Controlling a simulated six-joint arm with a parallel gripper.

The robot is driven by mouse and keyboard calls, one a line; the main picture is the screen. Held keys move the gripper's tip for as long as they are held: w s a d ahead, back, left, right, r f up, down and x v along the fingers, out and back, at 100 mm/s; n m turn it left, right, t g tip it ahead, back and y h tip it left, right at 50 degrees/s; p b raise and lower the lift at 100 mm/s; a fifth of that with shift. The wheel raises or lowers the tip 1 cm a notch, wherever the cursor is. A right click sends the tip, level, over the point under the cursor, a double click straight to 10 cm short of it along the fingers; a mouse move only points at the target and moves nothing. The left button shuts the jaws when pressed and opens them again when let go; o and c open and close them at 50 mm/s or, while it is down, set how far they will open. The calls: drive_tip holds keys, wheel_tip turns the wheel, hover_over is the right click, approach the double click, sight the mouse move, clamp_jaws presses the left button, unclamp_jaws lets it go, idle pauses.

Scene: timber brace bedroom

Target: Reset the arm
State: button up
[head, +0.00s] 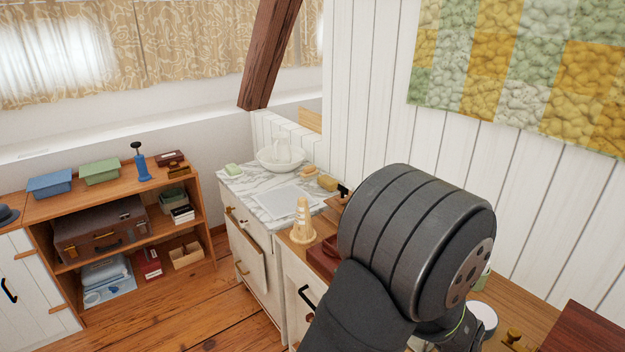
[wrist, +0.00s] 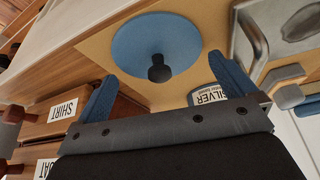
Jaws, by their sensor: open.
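My gripper (wrist: 163,68) shows in the wrist view with its two blue fingers spread wide and nothing between them. Beyond the fingertips is a round blue disc (wrist: 135,35) with a black knob, on a tan surface; I see a gap between it and the fingers. In the head view my dark arm fills the lower right, and the gripper itself is hidden behind it or out of frame.
In the wrist view, a container labelled SILVER (wrist: 208,95) sits by the right finger, near a metal tray (wrist: 265,30). In the head view, a cream cone-shaped object (head: 302,222) and marble-topped cabinet (head: 262,203) stand left of my arm.

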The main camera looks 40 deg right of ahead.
drive_tip(key=shift+d+f, duration=0.2)
drive_tip(key=shift+f, duration=0.2)
wheel_tip(320, 180, up, 10)
drive_tip(key=w, duration=0.1)
drive_tip(key=w+a+r+n+t, duration=0.1)
drive_tip(key=w+a+n, duration=0.3)
drive_tip(key=w, duration=1.3)
drive_tip(key=w+a+n+t, duration=0.25)
drive_tip(key=w+a, duration=0.35)
drive_tip(key=w, duration=1)
drive_tip(key=w+a+n+y, duration=0.1)
drive_tip(key=w+a+n, duration=0.1)
drive_tip(key=w+a, duration=0.6)
drive_tip(key=shift+w+a+r+n, duration=0.15)
drive_tip(key=shift+w+r+n, duration=0.2)
drive_tip(key=shift+w, duration=0.5)
